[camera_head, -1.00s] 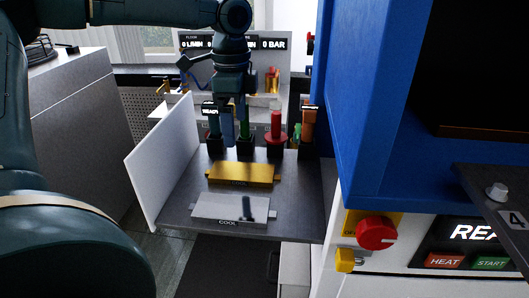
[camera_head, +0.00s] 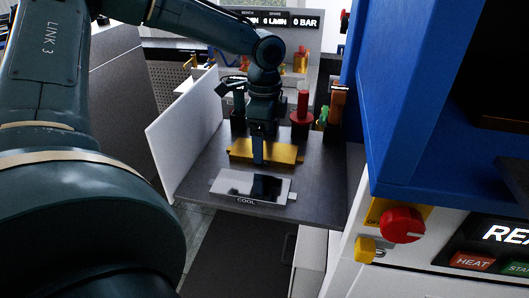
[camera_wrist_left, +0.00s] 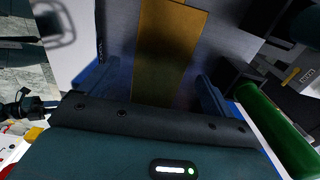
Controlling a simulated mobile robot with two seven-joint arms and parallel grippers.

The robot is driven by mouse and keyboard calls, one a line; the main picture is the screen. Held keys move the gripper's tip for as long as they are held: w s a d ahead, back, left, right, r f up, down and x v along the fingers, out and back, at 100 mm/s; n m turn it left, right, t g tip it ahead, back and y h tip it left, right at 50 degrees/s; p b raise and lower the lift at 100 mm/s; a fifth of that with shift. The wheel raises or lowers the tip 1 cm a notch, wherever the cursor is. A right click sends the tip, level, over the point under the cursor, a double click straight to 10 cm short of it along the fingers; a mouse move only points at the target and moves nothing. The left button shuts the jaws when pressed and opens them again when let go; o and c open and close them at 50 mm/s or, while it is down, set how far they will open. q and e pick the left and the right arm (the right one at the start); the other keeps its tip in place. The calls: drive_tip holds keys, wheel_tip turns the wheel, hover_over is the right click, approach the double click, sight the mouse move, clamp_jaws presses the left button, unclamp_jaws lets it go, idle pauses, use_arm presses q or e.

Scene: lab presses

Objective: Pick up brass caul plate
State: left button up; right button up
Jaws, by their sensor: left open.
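The brass caul plate (camera_head: 285,154) lies flat on the dark shelf (camera_head: 320,190), behind a silver plate (camera_head: 238,183). My left gripper (camera_head: 259,160) points down over the brass plate and hides its middle in the head view. In the left wrist view the brass plate (camera_wrist_left: 168,45) runs between the two blue fingers of my open left gripper (camera_wrist_left: 158,78). I cannot tell whether the fingers touch it. My right gripper is not in view.
A white panel (camera_head: 183,140) stands along the shelf's left side. Red (camera_head: 301,105) and green (camera_head: 323,116) handled tools stand at the back of the shelf. The blue press frame (camera_head: 400,100) is close on the right, with a red knob (camera_head: 402,225) below.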

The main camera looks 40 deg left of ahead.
use_arm(q)
wheel_tip(320, 180, down, 2)
drive_tip(key=shift+f, duration=0.1)
drive_tip(key=c, duration=1.4)
